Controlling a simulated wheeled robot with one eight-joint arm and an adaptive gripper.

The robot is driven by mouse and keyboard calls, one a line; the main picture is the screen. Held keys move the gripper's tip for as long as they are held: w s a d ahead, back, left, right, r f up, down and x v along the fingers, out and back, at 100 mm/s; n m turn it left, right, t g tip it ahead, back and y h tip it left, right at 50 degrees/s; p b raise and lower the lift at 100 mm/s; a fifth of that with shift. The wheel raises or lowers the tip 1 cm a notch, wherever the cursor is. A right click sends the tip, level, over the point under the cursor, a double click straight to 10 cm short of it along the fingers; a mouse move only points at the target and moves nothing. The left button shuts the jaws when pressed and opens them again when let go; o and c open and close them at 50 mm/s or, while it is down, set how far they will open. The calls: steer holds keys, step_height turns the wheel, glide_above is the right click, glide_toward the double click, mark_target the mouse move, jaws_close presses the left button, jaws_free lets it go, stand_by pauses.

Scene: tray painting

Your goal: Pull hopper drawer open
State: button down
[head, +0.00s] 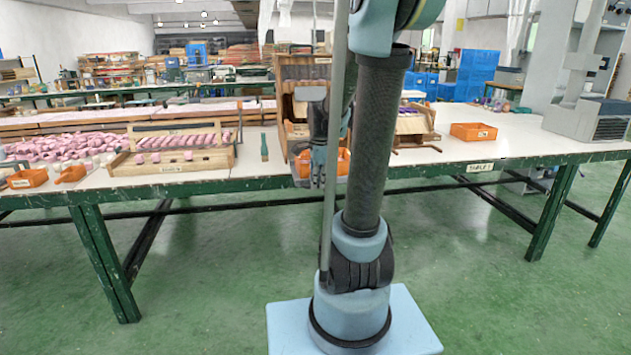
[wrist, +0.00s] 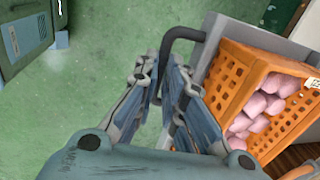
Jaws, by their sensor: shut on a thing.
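The hopper (head: 305,70) is a wooden unit standing on the green-edged table, partly hidden behind my arm. Its drawer (wrist: 222,30) is grey and holds an orange slotted basket (wrist: 240,75) with several pink pieces inside. In the head view the orange basket (head: 343,160) shows at the table's front edge, beside my gripper. The drawer's dark bar handle (wrist: 180,33) sticks out towards the left in the wrist view. My gripper (wrist: 162,72) is shut on this handle, with one finger on each side of it. In the head view my gripper (head: 318,168) points down at the table's front edge.
A wooden rack with pink pieces (head: 175,150) and a green brush (head: 264,147) lie left of the hopper. An orange bin (head: 473,131) and a grey machine (head: 590,120) stand to the right.

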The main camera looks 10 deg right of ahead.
steer(key=c, duration=1.7)
jaws_free()
steer(key=shift+r, duration=0.1)
steer(key=shift+s+r, duration=0.35)
steer(key=shift+r, duration=1.6)
steer(key=shift+s+r, duration=0.3)
steer(key=shift+r, duration=1.6)
steer(key=shift+s+r, duration=0.35)
steer(key=shift+r, duration=1.6)
